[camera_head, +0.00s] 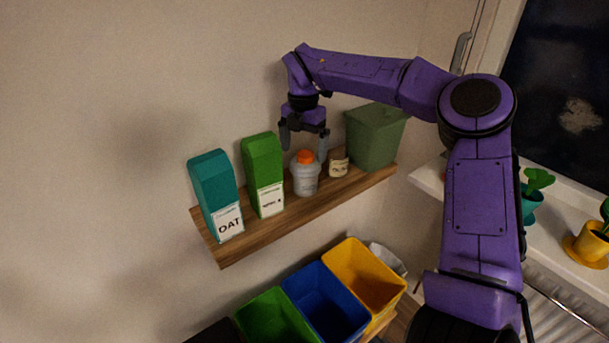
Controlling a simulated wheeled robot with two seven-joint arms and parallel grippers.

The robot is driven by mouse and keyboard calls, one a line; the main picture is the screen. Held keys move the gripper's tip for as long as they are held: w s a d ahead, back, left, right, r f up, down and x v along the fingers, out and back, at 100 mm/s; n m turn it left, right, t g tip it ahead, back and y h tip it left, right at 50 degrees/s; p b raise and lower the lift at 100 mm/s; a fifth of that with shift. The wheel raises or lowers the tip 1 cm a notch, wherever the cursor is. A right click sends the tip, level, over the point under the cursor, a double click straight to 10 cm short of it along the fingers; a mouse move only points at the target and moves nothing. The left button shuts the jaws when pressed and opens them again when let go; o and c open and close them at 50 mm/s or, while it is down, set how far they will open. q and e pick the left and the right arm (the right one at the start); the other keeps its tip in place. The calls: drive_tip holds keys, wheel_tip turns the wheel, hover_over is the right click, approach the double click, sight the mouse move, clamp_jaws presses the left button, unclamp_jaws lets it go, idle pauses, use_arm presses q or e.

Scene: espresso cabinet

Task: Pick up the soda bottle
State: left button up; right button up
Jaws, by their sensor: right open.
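The soda bottle (306,178) appears to be the small grey bottle with an orange cap, standing upright on the wooden shelf (290,221). My right gripper (305,150) points down at the bottle's cap, with its fingers open, one to each side of the cap as seen here. I cannot tell whether the fingers touch the bottle. The purple right arm reaches in from the right side. My left gripper is not in view.
On the shelf stand a teal OAT carton (214,187), a green carton (262,172), a small jar (338,164) and a green bin (376,140). Below are green (268,318), blue (322,298) and yellow (364,270) bins. Potted plants stand on the windowsill at right.

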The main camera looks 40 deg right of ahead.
sight(305, 153)
drive_tip(key=shift+s+f, duration=0.15)
drive_tip(key=shift+f, duration=0.7)
drive_tip(key=shift+s+f, duration=0.15)
drive_tip(key=shift+f, duration=0.65)
drive_tip(key=c, duration=1.4)
drive_tip(key=shift+r, duration=0.1)
drive_tip(key=shift+c, duration=0.2)
